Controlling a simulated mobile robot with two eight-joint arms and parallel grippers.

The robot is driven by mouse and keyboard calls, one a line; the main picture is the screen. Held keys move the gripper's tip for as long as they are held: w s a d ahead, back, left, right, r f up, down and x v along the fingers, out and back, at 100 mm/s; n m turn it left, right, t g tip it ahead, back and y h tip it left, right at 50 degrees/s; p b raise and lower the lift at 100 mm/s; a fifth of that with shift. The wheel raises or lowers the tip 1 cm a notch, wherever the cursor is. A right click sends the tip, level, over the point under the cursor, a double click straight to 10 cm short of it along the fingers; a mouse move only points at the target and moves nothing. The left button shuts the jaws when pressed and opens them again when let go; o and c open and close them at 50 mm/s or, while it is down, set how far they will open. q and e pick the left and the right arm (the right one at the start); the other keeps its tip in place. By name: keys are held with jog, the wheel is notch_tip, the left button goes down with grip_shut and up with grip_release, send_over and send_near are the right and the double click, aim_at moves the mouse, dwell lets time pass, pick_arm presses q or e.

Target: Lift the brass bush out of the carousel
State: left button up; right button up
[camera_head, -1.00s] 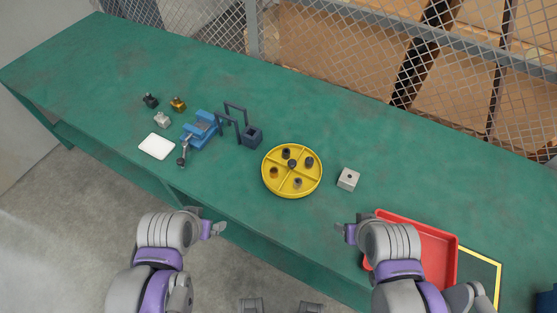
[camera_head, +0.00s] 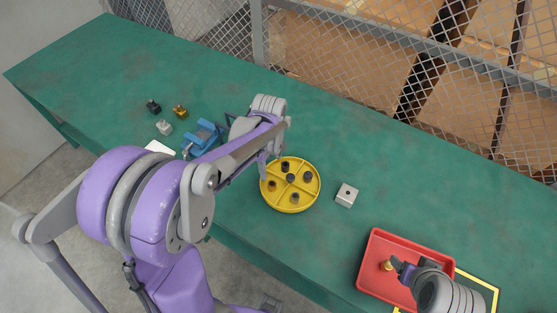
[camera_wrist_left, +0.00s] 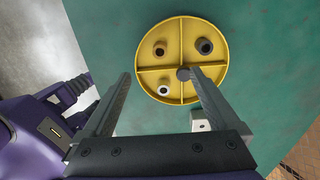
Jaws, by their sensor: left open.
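The yellow carousel (camera_head: 290,206) lies on the green table and has several compartments around a dark hub. It also fills the upper middle of the left wrist view (camera_wrist_left: 183,20). A brownish bush (camera_head: 272,186), the most brass-like in the carousel, sits in its left compartment; it is upper left in the wrist view (camera_wrist_left: 160,50). A dark bush (camera_wrist_left: 205,46) and a pale one (camera_wrist_left: 164,90) sit in other compartments. My left gripper (camera_wrist_left: 158,78) is open and empty above the carousel; one finger hides part of it. My right gripper (camera_head: 401,268) is over the red tray, its jaws unclear.
The red tray (camera_head: 371,245) holds a small brass-coloured piece (camera_head: 387,265) beside my right gripper. A pale block (camera_head: 346,194) stands right of the carousel. A blue vise (camera_head: 203,138) and small parts stand to the left. A mesh fence (camera_head: 350,45) runs behind the table.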

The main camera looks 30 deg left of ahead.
pick_arm(q)
jog(key=f, duration=0.1)
jog(key=b, duration=0.3)
send_over(272, 184)
notch_tip(272, 184, down, 5)
jog(key=shift+f, duration=0.1)
jog(key=shift+f+b, duration=1.75)
jog(key=shift+f, duration=0.5)
pick_arm(e)
notch_tip(272, 184, down, 8)
jog(key=s, duration=0.2)
jog(key=shift+s+f, duration=0.15)
jog(key=shift+s, duration=0.05)
pick_arm(q)
grip_shut()
jog(key=shift+r, duration=0.1)
jog(key=shift+r+p, duration=1.8)
jog(key=shift+r, duration=1.2)
pick_arm(e)
jog(key=shift+w+r, duration=0.25)
jog(key=shift+r, duration=0.8)
jog(key=shift+w+r, duration=0.25)
jog(key=shift+r, duration=0.8)
